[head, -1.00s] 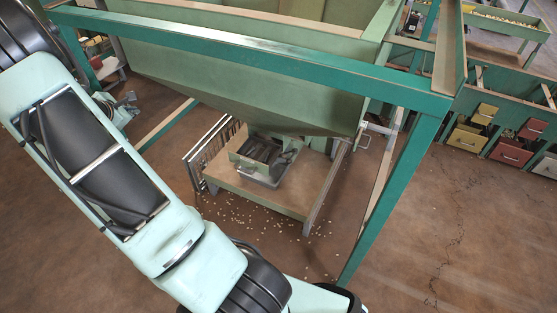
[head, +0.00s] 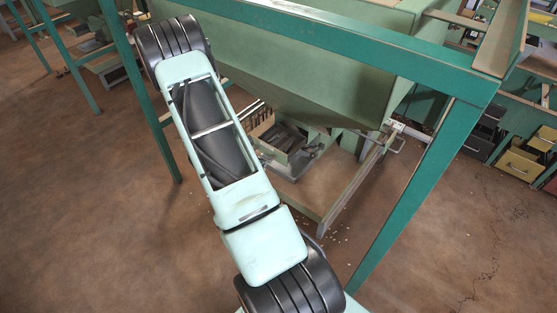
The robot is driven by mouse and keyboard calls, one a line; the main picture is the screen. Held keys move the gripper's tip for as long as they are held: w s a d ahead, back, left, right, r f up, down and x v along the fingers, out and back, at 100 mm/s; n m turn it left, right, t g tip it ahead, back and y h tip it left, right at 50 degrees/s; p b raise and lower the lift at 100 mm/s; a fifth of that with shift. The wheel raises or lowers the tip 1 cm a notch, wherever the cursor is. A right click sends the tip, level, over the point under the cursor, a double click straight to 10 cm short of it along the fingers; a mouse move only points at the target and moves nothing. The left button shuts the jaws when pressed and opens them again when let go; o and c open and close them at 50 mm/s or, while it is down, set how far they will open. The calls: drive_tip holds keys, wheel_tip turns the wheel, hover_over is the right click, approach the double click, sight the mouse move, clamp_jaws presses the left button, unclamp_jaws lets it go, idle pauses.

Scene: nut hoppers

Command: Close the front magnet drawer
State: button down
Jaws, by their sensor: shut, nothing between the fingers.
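The magnet drawer (head: 287,141) is a small tray with dark bars, low under the green hopper (head: 330,85). Its bars show from above, so it appears pulled out at least partly. My arm crosses the picture in front of its left side and hides part of the area there. I cannot make out my gripper in this view; the end of my arm is hidden behind its own links or out of the picture.
A teal frame post (head: 425,190) stands right of the drawer, and a teal beam crosses above. A low platform (head: 318,190) lies under the drawer. Coloured bins (head: 520,163) stand at the right edge. The brown floor (head: 90,220) at left is clear.

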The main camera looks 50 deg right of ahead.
sight(285, 157)
drive_tip(key=x, duration=0.3)
drive_tip(key=d+r+b+x, duration=0.1)
drive_tip(key=x, duration=0.3)
drive_tip(key=b+x, duration=0.1)
drive_tip(key=x, duration=0.3)
drive_tip(key=shift+w+d, duration=0.1)
drive_tip(key=shift+d, duration=0.25)
drive_tip(key=shift+d+r, duration=0.1)
drive_tip(key=shift+d, duration=0.45)
drive_tip(key=w+d+b, duration=0.1)
drive_tip(key=d+b, duration=0.1)
drive_tip(key=d, duration=1)
drive_tip(key=shift+b, duration=0.4)
drive_tip(key=shift+w+a, duration=0.1)
